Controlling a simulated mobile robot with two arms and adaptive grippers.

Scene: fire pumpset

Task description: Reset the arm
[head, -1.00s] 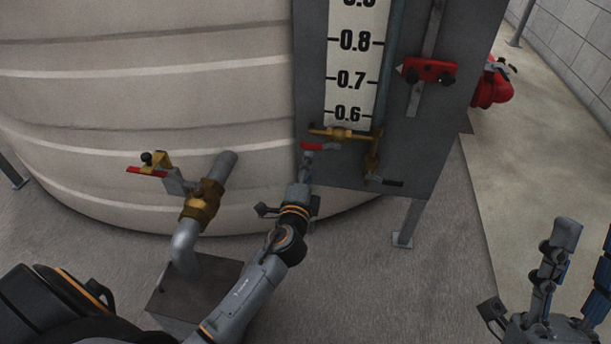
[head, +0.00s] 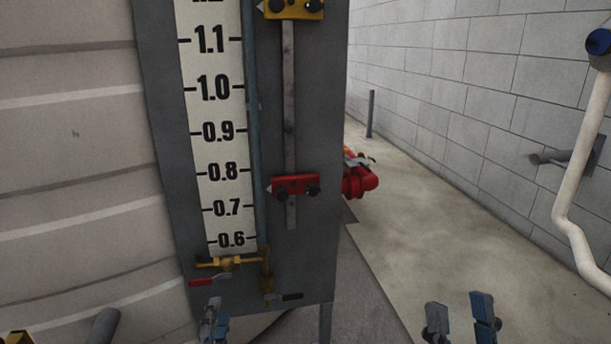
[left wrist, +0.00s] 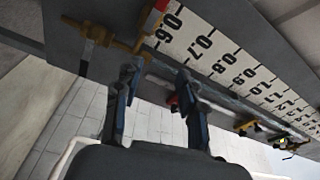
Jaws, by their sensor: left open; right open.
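My left gripper (head: 213,318) is at the bottom edge of the head view, open and seemingly empty, just below the red lever (head: 202,282) of the brass gauge valve (head: 232,262). In the left wrist view my left gripper (left wrist: 157,80) shows two spread fingers with nothing between them. The brass valve (left wrist: 112,38) and its red lever (left wrist: 154,18) are beyond the fingertips at the top left, apart from them as far as I can tell. My right gripper (head: 461,315) is open and empty at the bottom right, over the floor.
The grey gauge board (head: 165,130) carries a number scale (head: 216,110), a red pointer (head: 295,185) and a yellow pointer (head: 292,8). A white pipe (head: 575,190) stands right.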

